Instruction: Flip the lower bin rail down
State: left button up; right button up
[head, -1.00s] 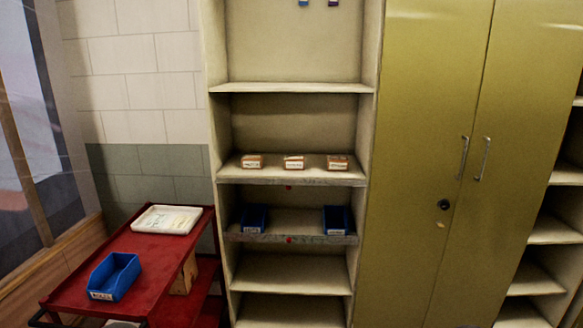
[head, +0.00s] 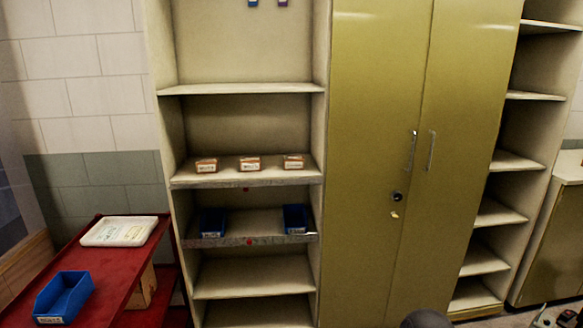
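The lower bin rail (head: 262,240) is a grey strip along the front edge of a lower shelf in the open cream rack. A red knob (head: 249,241) sits near its middle. Behind the rail, a blue bin (head: 213,222) stands at the left and another blue bin (head: 296,218) at the right. The upper rail (head: 260,182) is a similar grey strip on the shelf above, with a small red knob (head: 246,189) below it. Neither gripper can be made out, and nothing touches the lower rail.
Three small labelled boxes (head: 249,163) sit on the upper shelf. A red cart (head: 105,266) with a white tray (head: 119,231) and a blue bin (head: 63,297) stands left of the rack. Closed olive cabinet doors (head: 385,130) stand to its right, with more shelves beyond.

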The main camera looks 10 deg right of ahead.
aim_at(278, 239)
jog(key=i+l+u, duration=0.15)
jog(key=i+l, duration=0.3)
jog(key=i+l+u, duration=0.15)
jog(key=i+l, duration=0.35)
jog(key=i+l+u, duration=0.15)
jog(key=i+l, duration=0.4)
jog(key=i+l+u, duration=0.15)
jog(key=i+l, duration=0.25)
jog(key=l, duration=0.25)
